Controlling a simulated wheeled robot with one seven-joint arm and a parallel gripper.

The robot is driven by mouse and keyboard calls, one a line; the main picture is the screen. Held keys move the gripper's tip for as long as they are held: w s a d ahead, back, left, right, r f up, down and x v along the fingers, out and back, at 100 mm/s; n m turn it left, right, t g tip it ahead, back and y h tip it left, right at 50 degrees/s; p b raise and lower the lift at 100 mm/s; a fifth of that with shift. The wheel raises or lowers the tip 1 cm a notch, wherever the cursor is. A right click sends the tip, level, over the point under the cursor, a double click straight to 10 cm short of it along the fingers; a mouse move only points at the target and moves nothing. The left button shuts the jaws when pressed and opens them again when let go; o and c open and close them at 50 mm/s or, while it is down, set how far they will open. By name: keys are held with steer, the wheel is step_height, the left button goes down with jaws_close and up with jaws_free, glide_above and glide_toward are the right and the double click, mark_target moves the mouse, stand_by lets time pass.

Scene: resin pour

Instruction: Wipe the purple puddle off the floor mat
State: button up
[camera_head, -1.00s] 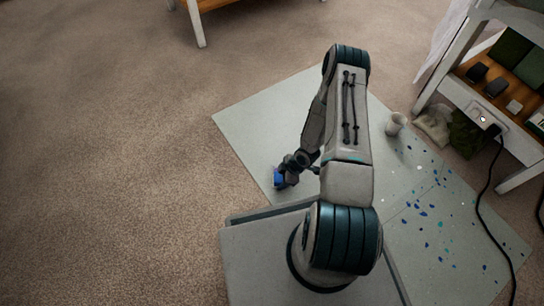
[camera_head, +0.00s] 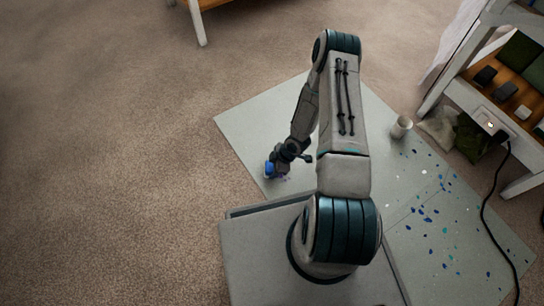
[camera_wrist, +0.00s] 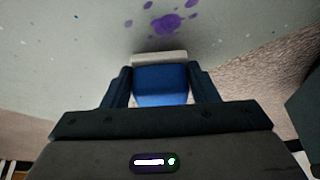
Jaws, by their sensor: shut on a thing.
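My gripper (camera_wrist: 160,88) is shut on a blue sponge (camera_wrist: 162,82) with a pale layer along its far edge. The blue of the sponge also shows in the head view (camera_head: 269,169), low over the grey floor mat (camera_head: 245,130). In the wrist view the purple puddle (camera_wrist: 166,24) lies on the mat just beyond the sponge, as one larger blot with several small spots around it. In the head view only a faint purple trace (camera_head: 286,179) shows beside my gripper. I cannot tell whether the sponge touches the mat.
Several blue and teal flecks (camera_head: 428,215) lie on the mat's right part. A white shelf (camera_head: 470,100) stands at the right, and a black cable (camera_head: 484,195) runs down from it. Carpet (camera_head: 110,170) at the left is clear.

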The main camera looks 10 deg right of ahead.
steer(key=v, duration=0.1)
steer(key=p+v, duration=0.1)
steer(key=v, duration=0.1)
steer(key=shift+w+a+r+p, duration=0.1)
steer(key=shift+w+a+p, duration=0.05)
steer(key=shift+a+p, duration=0.15)
steer(key=shift+r+p, duration=1.15)
steer(key=shift+r, duration=0.55)
